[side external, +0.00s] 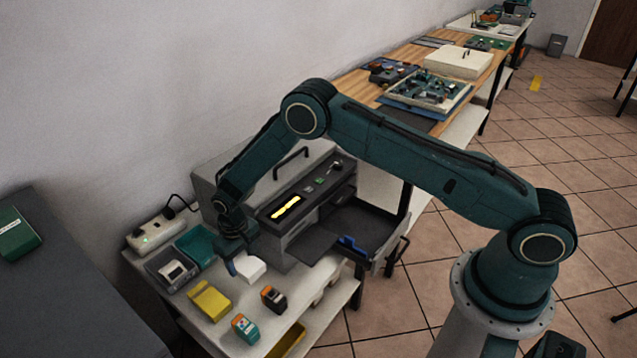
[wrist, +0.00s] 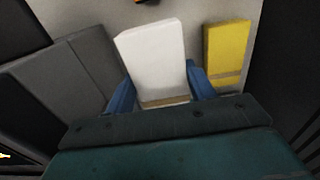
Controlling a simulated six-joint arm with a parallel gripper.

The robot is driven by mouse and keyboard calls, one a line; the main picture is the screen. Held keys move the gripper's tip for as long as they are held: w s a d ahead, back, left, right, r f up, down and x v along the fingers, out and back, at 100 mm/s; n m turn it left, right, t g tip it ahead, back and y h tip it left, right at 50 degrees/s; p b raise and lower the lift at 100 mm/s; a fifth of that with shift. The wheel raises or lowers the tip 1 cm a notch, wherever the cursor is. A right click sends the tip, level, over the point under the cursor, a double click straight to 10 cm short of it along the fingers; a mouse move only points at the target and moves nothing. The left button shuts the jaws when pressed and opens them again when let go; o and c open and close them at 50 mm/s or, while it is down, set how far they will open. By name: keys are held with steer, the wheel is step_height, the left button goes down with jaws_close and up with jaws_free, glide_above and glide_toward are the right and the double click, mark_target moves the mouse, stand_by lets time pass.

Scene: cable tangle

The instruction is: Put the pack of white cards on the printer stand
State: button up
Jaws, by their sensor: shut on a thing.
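The pack of white cards (side external: 252,267) is at the machine's near left corner, over a pale table top (side external: 284,282). My gripper (side external: 240,264) points down and is shut on the pack. In the wrist view the white pack (wrist: 152,58) lies between the blue fingers of my gripper (wrist: 160,88), with a tan band near its lower end. I cannot tell whether the pack touches the table top. A grey printer-like machine (side external: 322,184) with an open dark tray stands on this pale table, which looks like the printer stand.
A yellow pack (side external: 209,301) and two small cartons (side external: 273,298) (side external: 245,328) lie in front on the table. A grey bin (side external: 171,272), a teal bin (side external: 196,242) and a power strip (side external: 155,231) are at the left. The machine's tray (side external: 350,228) juts out right.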

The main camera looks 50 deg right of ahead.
mark_target(242, 260)
steer(key=shift+f, duration=1.55)
steer(key=shift+f, duration=1.9)
steer(key=shift+f, duration=0.15)
steer(key=o, duration=1)
steer(key=shift+o, duration=0.2)
steer(key=shift+r, duration=6.15)
steer(key=shift+r, duration=0.1)
